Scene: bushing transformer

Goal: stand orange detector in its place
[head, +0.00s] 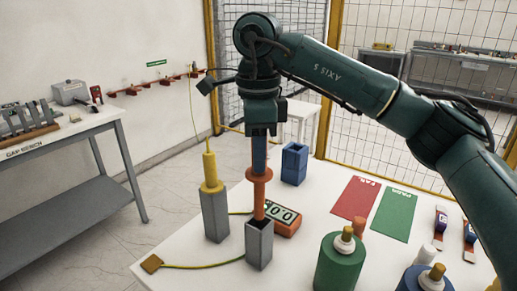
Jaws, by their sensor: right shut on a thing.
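The orange detector (260,192) hangs upright from my right gripper (262,132), which is shut on its dark blue upper part. The detector has an orange flange and an orange lower rod. Its lower end is at the mouth of a grey square holder (259,248) on the white table. How far the end is inside the holder I cannot tell. A second grey holder (215,218) to the left holds a yellow rod (211,172) upright. A blue square holder (294,163) behind to the right is open at the top. My left gripper is not in view.
An orange meter (286,222) stands close behind the grey holder. Red (352,197) and green (393,210) mats lie to the right. A green cylinder (338,266) and a blue one (415,281) stand at the front. A yellow-green cable (205,266) runs to a brass plate (152,264).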

